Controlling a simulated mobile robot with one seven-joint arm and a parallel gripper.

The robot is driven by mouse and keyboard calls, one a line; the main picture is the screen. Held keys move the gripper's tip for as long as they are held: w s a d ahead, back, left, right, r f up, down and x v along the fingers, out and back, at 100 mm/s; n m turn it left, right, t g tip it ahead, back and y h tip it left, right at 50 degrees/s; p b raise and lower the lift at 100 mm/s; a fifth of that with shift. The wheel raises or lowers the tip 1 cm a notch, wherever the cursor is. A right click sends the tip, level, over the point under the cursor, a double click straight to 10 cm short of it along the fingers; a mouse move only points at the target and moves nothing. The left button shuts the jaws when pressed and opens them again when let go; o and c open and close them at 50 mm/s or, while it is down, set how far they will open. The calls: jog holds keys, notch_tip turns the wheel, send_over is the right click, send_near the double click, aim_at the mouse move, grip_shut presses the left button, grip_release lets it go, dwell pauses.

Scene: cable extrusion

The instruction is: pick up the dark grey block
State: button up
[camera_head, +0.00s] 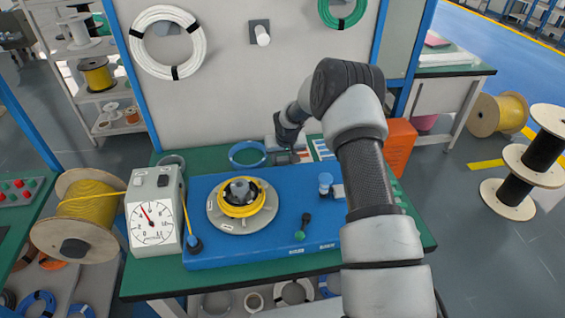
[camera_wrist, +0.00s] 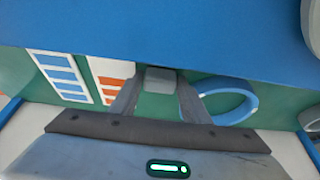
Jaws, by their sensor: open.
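A small dark grey block (camera_head: 282,159) lies on the green table top behind the blue machine base, mostly below my gripper in the head view. In the wrist view the block (camera_wrist: 160,80) shows a grey face between the far ends of my two fingers. My gripper (camera_wrist: 158,92) is open, with one finger on each side of the block. I cannot tell whether either finger touches it. My gripper (camera_head: 287,143) also shows small in the head view, pointing down at the back of the table.
A blue cable ring (camera_wrist: 228,102) lies right of the block in the wrist view. Printed cards (camera_wrist: 62,77) lie on the other side. The blue base (camera_head: 240,245) carries a yellow coil (camera_head: 242,208). A dial gauge (camera_head: 153,215) stands left. An orange box (camera_head: 400,145) stands right.

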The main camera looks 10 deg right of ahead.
aim_at(283, 160)
jog(key=c, duration=0.7)
jog(key=shift+r, duration=0.15)
notch_tip(283, 160, up, 10)
jog(key=o, duration=0.3)
jog(key=shift+c, duration=1.2)
